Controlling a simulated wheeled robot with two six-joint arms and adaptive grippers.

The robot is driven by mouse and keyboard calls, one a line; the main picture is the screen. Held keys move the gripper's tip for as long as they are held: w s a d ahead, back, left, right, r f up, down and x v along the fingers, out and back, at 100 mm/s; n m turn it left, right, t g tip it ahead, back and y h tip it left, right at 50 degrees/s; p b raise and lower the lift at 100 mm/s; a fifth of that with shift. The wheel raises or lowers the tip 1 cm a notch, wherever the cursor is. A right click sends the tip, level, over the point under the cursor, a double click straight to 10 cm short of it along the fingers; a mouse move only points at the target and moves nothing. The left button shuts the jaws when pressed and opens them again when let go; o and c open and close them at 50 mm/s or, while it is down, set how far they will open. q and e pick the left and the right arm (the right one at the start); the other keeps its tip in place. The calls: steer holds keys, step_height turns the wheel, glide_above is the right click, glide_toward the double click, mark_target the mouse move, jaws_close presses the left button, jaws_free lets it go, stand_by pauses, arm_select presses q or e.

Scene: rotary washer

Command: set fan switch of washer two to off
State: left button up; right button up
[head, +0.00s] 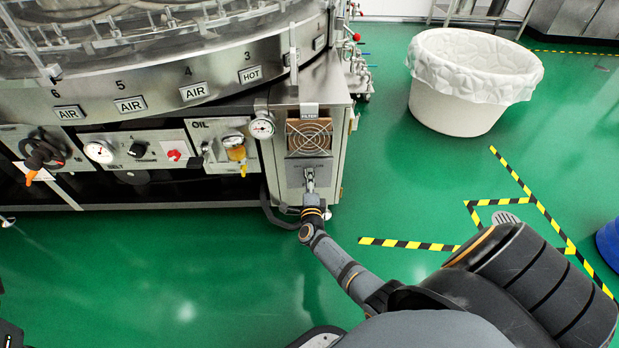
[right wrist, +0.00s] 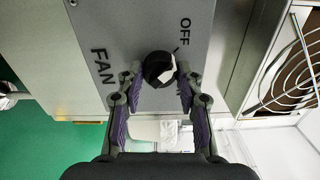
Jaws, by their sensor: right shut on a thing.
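The washer (head: 150,95) stands at the upper left in the head view. The fan switch is a round black knob with a white pointer (right wrist: 161,69) on a grey panel (right wrist: 130,25) in the right wrist view. The panel carries the words FAN (right wrist: 103,66) and OFF (right wrist: 185,31). My right gripper (right wrist: 159,76) is shut on the knob, one finger on each side. In the head view my right gripper (head: 310,180) is at the panel below the filter fan and hides the knob.
A round fan grille (head: 309,137) sits just above the gripper, with a pressure gauge (head: 262,128) to its left. Other knobs and an orange-tipped handle (head: 40,165) line the washer's front. A lined white bin (head: 460,110) stands at the upper right. Green floor is clear in front.

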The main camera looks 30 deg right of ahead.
steer(key=shift+n, duration=0.4)
steer(key=o, duration=1.2)
steer(key=v, duration=1.2)
steer(key=shift+s, duration=0.1)
